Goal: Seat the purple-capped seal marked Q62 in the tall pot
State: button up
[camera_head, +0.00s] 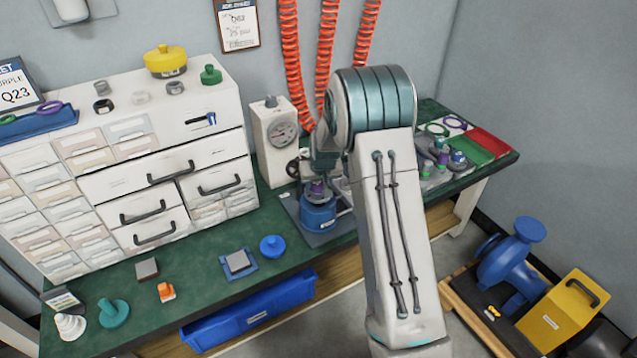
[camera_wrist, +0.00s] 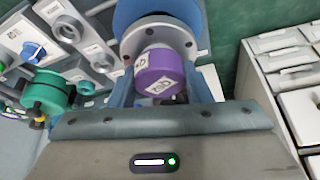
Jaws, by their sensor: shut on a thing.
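The purple-capped seal (camera_wrist: 160,75) sits between the two fingers of my gripper (camera_wrist: 160,88) in the wrist view. My gripper is shut on it. White labels show on the cap, but their marks are tilted and I cannot read them surely. A grey round flange (camera_wrist: 150,36) lies just beyond the cap, above a blue pot (camera_wrist: 135,8). In the head view the purple cap (camera_head: 317,188) is directly over the blue pot (camera_head: 318,216), under my gripper (camera_head: 318,178). I cannot tell how deep the seal is in the pot.
A gauge box (camera_head: 275,140) stands close behind the pot. A tray with several seals and parts (camera_head: 440,165) is at the right, beside green and red bins (camera_head: 488,143). White drawers (camera_head: 150,175) fill the left. The front of the green bench holds several small loose parts.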

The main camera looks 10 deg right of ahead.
jog(key=shift+f+b, duration=1.35)
jog(key=shift+f, duration=0.05)
dwell(0.3)
jog(key=o, duration=1.4)
jog(key=v, duration=1.4)
jog(key=shift+m+g, duration=0.3)
jog(key=shift+g, duration=0.5)
jog(key=s+r+p, duration=0.2)
jog(key=s+r, duration=0.2)
jog(key=s, duration=0.6)
jog(key=s+r+p, duration=0.3)
jog(key=s+r, duration=0.2)
jog(key=s, duration=0.6)
jog(key=s+r+p, duration=0.2)
jog(key=s+r, duration=0.3)
jog(key=s, duration=0.5)
jog(key=shift+s+a, duration=0.1)
jog(key=shift+s, duration=0.1)
